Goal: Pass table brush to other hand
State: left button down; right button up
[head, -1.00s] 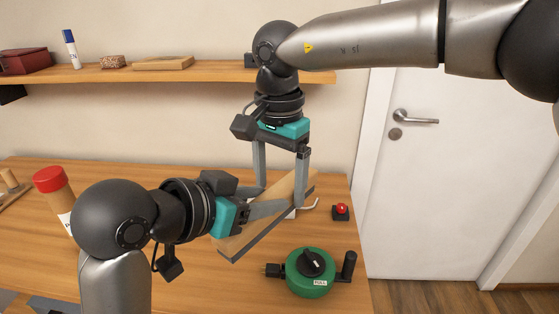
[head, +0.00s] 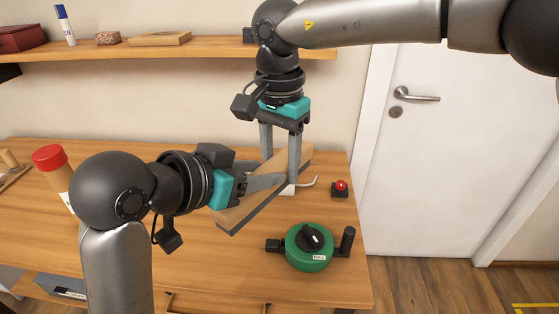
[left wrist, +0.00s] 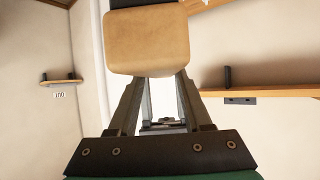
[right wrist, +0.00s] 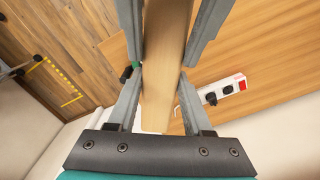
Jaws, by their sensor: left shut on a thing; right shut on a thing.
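The table brush (head: 240,211) is a long light-wood bar with a dark lower edge, held slanting above the desk. My left gripper (head: 277,180) reaches in from the left and is shut on it. My right gripper (head: 281,171) comes down from above and is also shut on it, toward its far right end. In the right wrist view the brush's wood (right wrist: 165,60) runs between the fingers. In the left wrist view a rounded wooden end of the brush (left wrist: 147,42) faces the camera; the fingertips are hidden behind it.
On the desk (head: 325,285) stand a green reel (head: 308,250) with a black handle, a red button box (head: 340,189) and a red-capped bottle (head: 50,165). A white power strip (right wrist: 222,88) lies below the brush. A shelf (head: 160,54) runs along the wall behind.

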pick_arm(q)
jog(key=shift+s+d, duration=0.25)
jog(key=shift+d, duration=0.15)
pick_arm(e)
jog(key=shift+w+a+r, duration=0.15)
jog(key=shift+a, duration=0.1)
grip_shut()
pick_arm(q)
jog(key=shift+c, duration=2.3)
grip_release()
jog(key=shift+o, duration=1)
jog(key=shift+a, duration=0.1)
jog(key=shift+w, duration=0.1)
pick_arm(e)
jog(key=shift+d, duration=0.1)
